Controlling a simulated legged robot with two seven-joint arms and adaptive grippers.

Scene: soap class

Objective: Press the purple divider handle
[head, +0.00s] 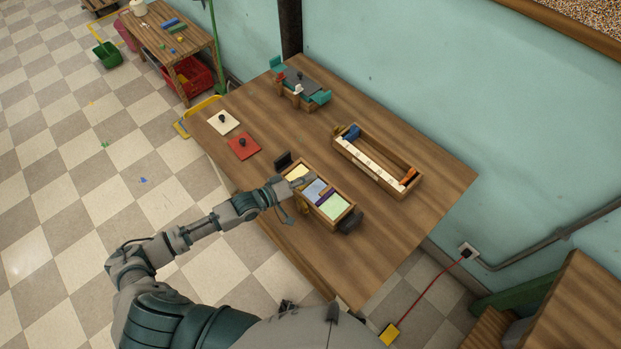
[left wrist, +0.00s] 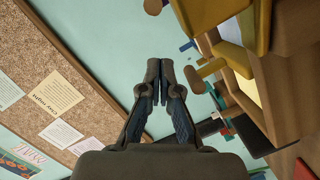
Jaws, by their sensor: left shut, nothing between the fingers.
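A wooden box (head: 345,217) stands on the table with yellow, blue-grey and light green sections. A dark purple divider (head: 325,194) lies across it between the blue-grey and green sections. My left gripper (head: 300,182) is shut and empty, over the box's near left side by the yellow section; I cannot tell whether it touches the box. In the left wrist view its fingertips (left wrist: 160,70) are together, with wooden and yellow parts (left wrist: 210,67) to their right. I cannot make out the purple handle there. My right gripper is not in view.
A long wooden tray (head: 412,187) with a white strip lies behind the box. White (head: 228,125) and red (head: 247,150) knobbed plates lie to the left. A wooden piece with teal ends (head: 320,97) stands at the back. The table's right part is clear.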

